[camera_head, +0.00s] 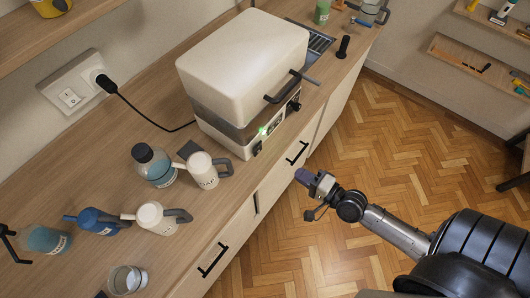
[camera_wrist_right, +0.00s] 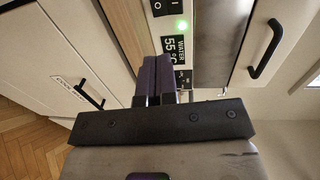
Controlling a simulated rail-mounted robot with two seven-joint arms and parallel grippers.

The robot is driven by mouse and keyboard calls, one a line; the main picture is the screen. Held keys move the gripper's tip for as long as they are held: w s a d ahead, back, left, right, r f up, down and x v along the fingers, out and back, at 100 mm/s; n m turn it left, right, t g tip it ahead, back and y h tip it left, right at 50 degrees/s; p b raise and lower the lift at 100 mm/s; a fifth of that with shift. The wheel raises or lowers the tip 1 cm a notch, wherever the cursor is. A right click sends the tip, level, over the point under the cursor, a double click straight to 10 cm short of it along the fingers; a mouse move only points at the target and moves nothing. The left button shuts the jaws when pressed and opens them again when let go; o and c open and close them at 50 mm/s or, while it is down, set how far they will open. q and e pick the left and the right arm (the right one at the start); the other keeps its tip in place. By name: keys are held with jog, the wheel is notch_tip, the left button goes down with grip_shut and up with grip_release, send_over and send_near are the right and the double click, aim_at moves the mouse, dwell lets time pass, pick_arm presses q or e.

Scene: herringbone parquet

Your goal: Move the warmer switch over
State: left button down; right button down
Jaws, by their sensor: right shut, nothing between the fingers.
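The warmer (camera_head: 245,60) is a cream box with a closed lid and a dark handle, standing on the wooden counter. Its front carries small controls and a lit green spot. In the right wrist view, a black switch (camera_wrist_right: 170,24) marked O and I sits on the front panel, above a "WATER 55 °C" label (camera_wrist_right: 175,46). My right gripper (camera_head: 303,177) is shut and empty, in front of the cabinet below the warmer and apart from it. Its purple fingertips (camera_wrist_right: 165,65) point towards the panel in the wrist view. My left gripper is not in view.
A wall plate (camera_head: 70,97) with switches holds the black plug, whose cord runs to the warmer. A jug (camera_head: 204,171), bottles and a glass (camera_head: 127,280) stand on the counter (camera_head: 130,120). Cabinet handles (camera_head: 297,153) stick out below. The parquet floor (camera_head: 390,140) is clear.

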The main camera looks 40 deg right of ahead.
aim_at(259, 150)
jog(key=shift+w, duration=0.1)
jog(key=x, duration=1.3)
jog(key=shift+w+a+f, duration=0.1)
jog(key=shift+w, duration=0.3)
jog(key=shift+w+a+f+b, duration=0.15)
jog(key=shift+f+b, duration=0.1)
jog(key=shift+b, duration=0.1)
jog(key=shift+r, duration=0.2)
